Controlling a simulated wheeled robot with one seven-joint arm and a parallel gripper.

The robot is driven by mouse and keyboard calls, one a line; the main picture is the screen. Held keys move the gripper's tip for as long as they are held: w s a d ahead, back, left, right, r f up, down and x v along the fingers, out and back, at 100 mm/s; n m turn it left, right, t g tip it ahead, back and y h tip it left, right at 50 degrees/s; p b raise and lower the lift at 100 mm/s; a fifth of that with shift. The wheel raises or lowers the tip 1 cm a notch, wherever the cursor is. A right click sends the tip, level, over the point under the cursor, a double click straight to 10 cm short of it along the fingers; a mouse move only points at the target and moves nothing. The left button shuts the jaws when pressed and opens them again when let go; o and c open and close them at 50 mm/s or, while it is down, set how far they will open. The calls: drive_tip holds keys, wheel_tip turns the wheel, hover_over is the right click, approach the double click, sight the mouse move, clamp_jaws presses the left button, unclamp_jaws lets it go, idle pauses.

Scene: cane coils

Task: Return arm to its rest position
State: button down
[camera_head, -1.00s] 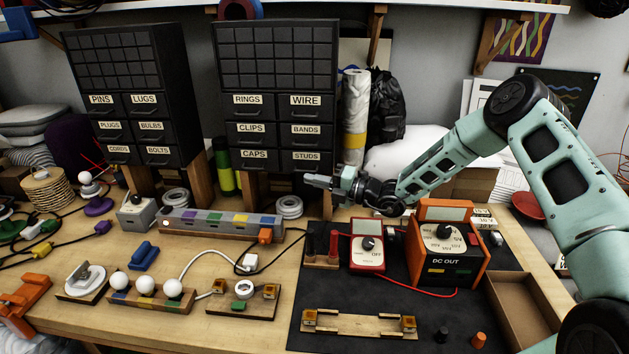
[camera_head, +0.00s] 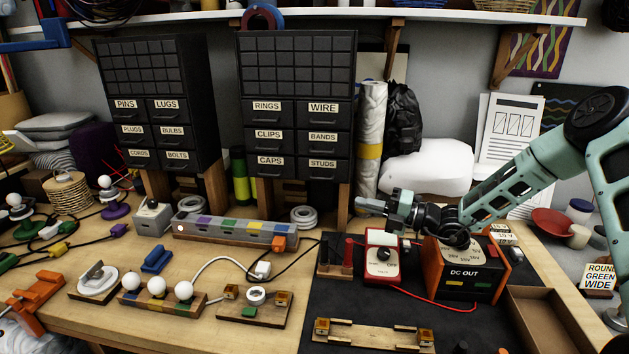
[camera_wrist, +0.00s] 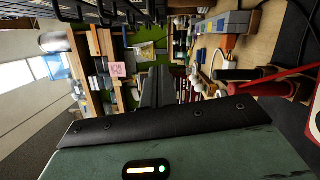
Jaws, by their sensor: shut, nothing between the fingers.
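My gripper (camera_head: 372,205) is shut and empty. My arm reaches in from the right edge, over the orange and black DC OUT box (camera_head: 466,272). In the wrist view the closed dark fingers (camera_wrist: 158,88) show near the middle, with nothing between them.
A left drawer cabinet (camera_head: 157,174) and a shelf (camera_head: 440,22) stand at the back. A black mat (camera_head: 330,298) carries a wooden holder (camera_head: 375,334). An open wooden tray (camera_head: 545,325) is at the right. A power strip (camera_head: 225,228) and a bulb board (camera_head: 160,300) lie left.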

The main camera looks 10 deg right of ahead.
drive_tip(key=s+a+r+n+g+h+b, duration=0.2)
drive_tip(key=s+a+n+g+h, duration=0.2)
drive_tip(key=s+a+n+g, duration=1.35)
drive_tip(key=s+d+n+t+h+b, duration=0.1)
drive_tip(key=s+n+t+h, duration=0.2)
drive_tip(key=s+n, duration=0.7)
drive_tip(key=s+d+n+t+h+b, duration=0.1)
drive_tip(key=s+n+h, duration=0.6)
drive_tip(key=n, duration=1.4)
drive_tip(key=shift+s+d+r+t, duration=0.45)
drive_tip(key=shift+s+t, duration=0.8)
drive_tip(key=shift+s, duration=1.05)
